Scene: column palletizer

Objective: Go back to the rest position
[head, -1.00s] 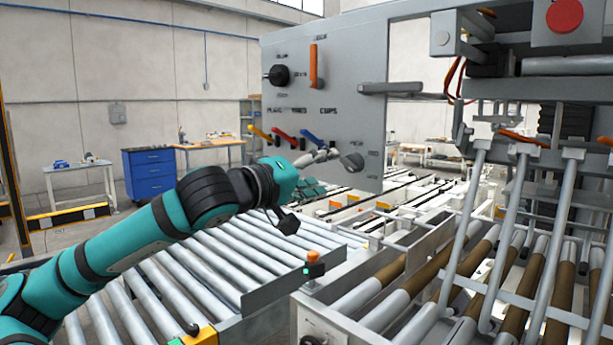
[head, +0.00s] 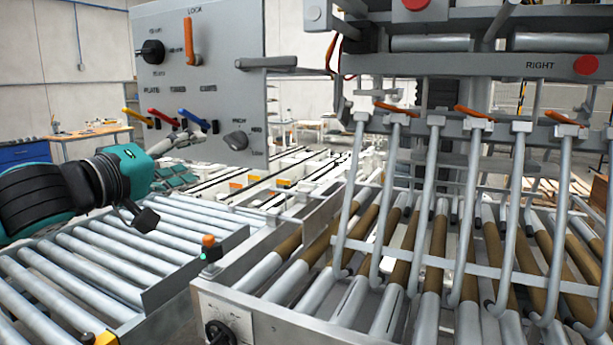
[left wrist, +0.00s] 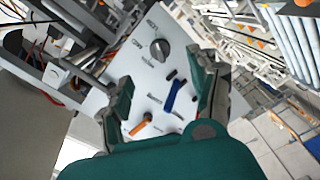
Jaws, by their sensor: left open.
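My left gripper (head: 178,143) is at the left in the head view, in front of the lower part of the grey control panel (head: 225,75). It is near the blue lever (head: 192,119), with the red lever (head: 161,117) and yellow lever (head: 136,116) to its left. In the left wrist view the two fingers (left wrist: 166,92) are spread apart with nothing between them. The panel, a dark knob (left wrist: 160,50), the blue lever and an orange lever lie beyond them. I cannot tell whether a finger touches the panel. My right gripper is not in view.
A roller conveyor (head: 110,255) runs below my left arm. A machine with bent grey bars (head: 440,200) over brown and grey rollers fills the right. A small post with an orange button (head: 208,241) stands between them. A blue cabinet (head: 22,154) is far left.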

